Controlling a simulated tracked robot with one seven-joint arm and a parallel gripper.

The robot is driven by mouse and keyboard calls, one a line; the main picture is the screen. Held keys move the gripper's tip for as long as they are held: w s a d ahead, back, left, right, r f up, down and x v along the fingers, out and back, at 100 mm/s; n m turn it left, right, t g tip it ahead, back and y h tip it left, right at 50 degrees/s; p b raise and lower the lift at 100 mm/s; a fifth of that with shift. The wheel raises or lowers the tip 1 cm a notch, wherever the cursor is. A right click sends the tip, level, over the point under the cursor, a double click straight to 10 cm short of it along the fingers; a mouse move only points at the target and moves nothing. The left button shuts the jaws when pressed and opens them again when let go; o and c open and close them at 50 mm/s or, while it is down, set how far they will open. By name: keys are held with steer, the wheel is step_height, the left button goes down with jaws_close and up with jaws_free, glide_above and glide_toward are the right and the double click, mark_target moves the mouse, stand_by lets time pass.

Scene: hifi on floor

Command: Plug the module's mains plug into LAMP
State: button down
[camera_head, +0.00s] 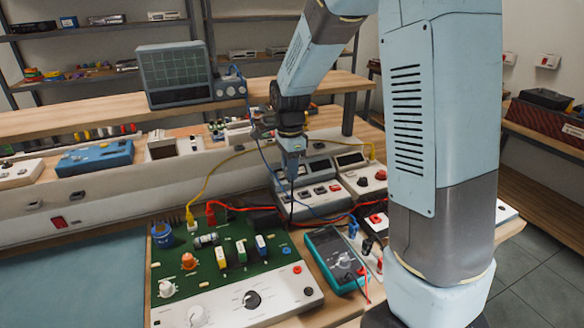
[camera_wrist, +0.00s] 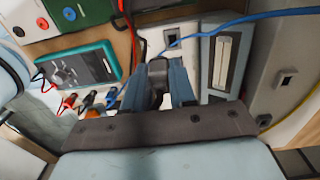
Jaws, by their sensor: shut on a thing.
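My gripper (camera_head: 291,176) points down over the bench, in front of the grey instruments. In the wrist view its two blue fingers (camera_wrist: 162,78) are shut on a dark plug (camera_wrist: 159,82), which they largely hide. A dark cord (camera_head: 291,208) hangs below the gripper in the head view. A white panel with a dark socket opening (camera_wrist: 173,38) lies just beyond the fingertips in the wrist view; the plug looks apart from it. I cannot read a LAMP label in either view, nor tell which unit is the module.
A green circuit board (camera_head: 225,262) with a white control panel stands at the front left. A teal multimeter (camera_head: 336,260) lies beside it, with several leads nearby. Red, blue and yellow cables cross the bench around my gripper. An oscilloscope (camera_head: 176,72) stands on the shelf behind.

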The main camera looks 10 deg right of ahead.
steer(key=shift+w+a+f, duration=0.1)
steer(key=shift+w+f, duration=0.25)
steer(key=shift+f, duration=0.75)
steer(key=shift+w+d+f, duration=0.1)
steer(key=shift+w+f, duration=0.2)
steer(key=shift+f, duration=0.8)
steer(key=shift+w+a+f, duration=0.1)
steer(key=shift+w+f, duration=0.25)
steer(key=shift+f, duration=0.75)
steer(key=shift+f, duration=0.95)
stand_by(1.9)
steer(key=c, duration=0.8)
jaws_free()
steer(key=shift+c, duration=0.2)
steer(key=shift+r, duration=0.1)
